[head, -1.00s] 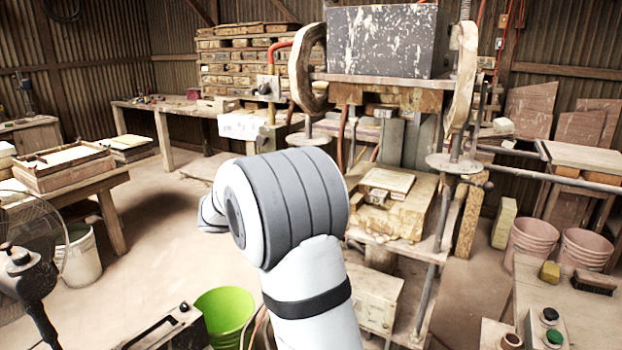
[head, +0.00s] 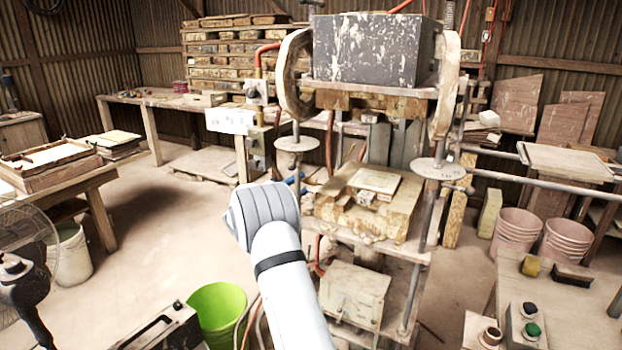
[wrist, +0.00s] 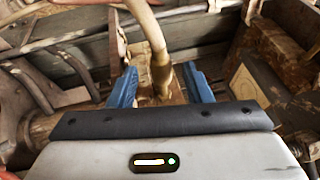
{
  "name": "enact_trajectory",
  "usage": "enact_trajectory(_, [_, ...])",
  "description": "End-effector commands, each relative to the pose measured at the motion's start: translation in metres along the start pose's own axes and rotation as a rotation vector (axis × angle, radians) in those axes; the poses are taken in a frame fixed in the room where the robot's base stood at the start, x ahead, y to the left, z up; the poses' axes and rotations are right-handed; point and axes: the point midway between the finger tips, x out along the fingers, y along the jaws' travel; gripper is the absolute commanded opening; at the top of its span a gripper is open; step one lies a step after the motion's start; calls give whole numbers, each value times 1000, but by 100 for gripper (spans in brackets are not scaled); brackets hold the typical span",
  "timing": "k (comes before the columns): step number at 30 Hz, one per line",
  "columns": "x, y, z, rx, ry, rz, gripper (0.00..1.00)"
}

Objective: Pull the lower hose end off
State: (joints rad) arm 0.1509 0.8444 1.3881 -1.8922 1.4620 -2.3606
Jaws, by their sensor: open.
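In the wrist view my gripper (wrist: 160,72) is open. Its two blue fingers stand apart on either side of the hose. The hose (wrist: 146,27) is tan and comes down from the top of the picture. Its lower hose end (wrist: 161,78) has a brass-coloured fitting and lies between the fingers, with a gap on both sides. Where the fitting seats is hard to make out. In the head view my arm reaches to the left side of the press (head: 405,180); the fingers are mostly hidden behind my wrist, with only a bit of blue showing.
The press's wooden blocks and frame stand close to the right of my arm. A green bucket (head: 220,308) stands at the lower left. A grey box (head: 355,292) sits low on the press. A bench with buttons (head: 530,322) is at the lower right.

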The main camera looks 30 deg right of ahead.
Motion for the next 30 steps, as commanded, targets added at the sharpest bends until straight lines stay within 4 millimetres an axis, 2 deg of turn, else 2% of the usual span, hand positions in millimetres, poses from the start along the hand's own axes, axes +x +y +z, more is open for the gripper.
enact_trajectory(3, [20,-1,-1,-1,2,1,45])
enact_trajectory(7, [34,-1,-1,0,2,0,45])
enact_trajectory(18, [40,0,-1,0,1,1,45])
enact_trajectory(30, [41,0,-1,0,2,1,12])
